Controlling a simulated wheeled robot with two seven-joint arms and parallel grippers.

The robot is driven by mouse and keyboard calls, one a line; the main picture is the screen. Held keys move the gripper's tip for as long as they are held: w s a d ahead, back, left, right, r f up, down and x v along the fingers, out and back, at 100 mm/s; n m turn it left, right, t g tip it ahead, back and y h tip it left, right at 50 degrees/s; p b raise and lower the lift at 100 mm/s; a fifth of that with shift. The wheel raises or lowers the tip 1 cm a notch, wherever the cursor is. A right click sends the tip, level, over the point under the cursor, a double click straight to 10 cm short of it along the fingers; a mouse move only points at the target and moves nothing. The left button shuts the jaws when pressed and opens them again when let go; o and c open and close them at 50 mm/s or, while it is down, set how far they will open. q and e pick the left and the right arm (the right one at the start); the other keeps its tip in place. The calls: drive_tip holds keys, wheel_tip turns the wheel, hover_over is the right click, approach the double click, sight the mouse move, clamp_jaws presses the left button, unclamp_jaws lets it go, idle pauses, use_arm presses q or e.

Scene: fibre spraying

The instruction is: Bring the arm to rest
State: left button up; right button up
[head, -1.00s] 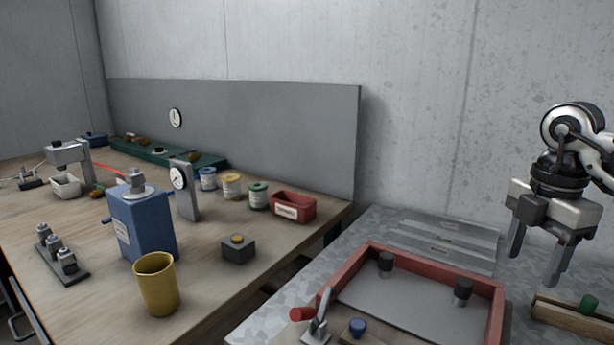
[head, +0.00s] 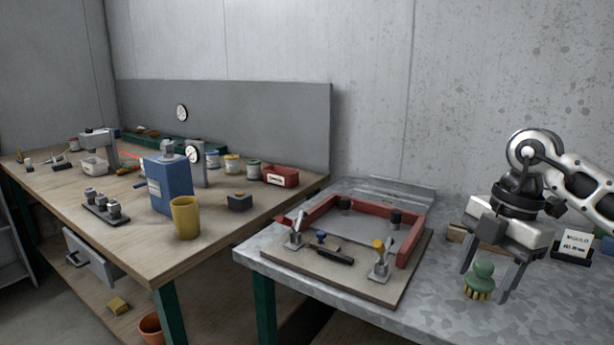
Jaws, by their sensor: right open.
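My right gripper (head: 487,282) is at the right of the head view, above the galvanised metal table (head: 440,310). Its two fingers point down and stand apart. A green-handled brush (head: 481,277) with yellowish bristles shows between and behind the fingers; I cannot tell whether the fingers touch it. The right arm (head: 580,190) comes in from the right edge. My left gripper is not in the view.
A red frame (head: 408,245) with clamps sits on a board on the metal table. A small sign (head: 572,243) stands at the right. The wooden bench (head: 130,235) at left carries a blue canister (head: 170,188), a yellow cup (head: 185,217) and a red bin (head: 280,176).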

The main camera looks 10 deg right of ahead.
drive_tip(key=s+a+f+n+t+y, duration=0.1)
drive_tip(key=s+a+f+t+y, duration=0.1)
drive_tip(key=a+y, duration=0.95)
drive_tip(key=s+a+f+n+t+y, duration=0.1)
drive_tip(key=a+f+n+y, duration=0.35)
drive_tip(key=a, duration=1.15)
drive_tip(key=d+f+m+t+h, duration=0.4)
drive_tip(key=f+m+t+h, duration=0.25)
drive_tip(key=m, duration=0.45)
drive_tip(key=d+f+m+t+h, duration=0.3)
drive_tip(key=f+m+t+h, duration=0.3)
drive_tip(key=m, duration=0.4)
drive_tip(key=s+d+f+m+g+h, duration=0.1)
drive_tip(key=s+f+g, duration=0.1)
drive_tip(key=s+f, duration=0.4)
drive_tip(key=s+d+f+m+g+h, duration=0.1)
drive_tip(key=s+d+f+m+g, duration=0.1)
drive_tip(key=s+f, duration=0.4)
drive_tip(key=shift+s+d+f+g+h, duration=0.25)
drive_tip(key=shift+f+g+h, duration=0.1)
drive_tip(key=shift+f+g, duration=0.4)
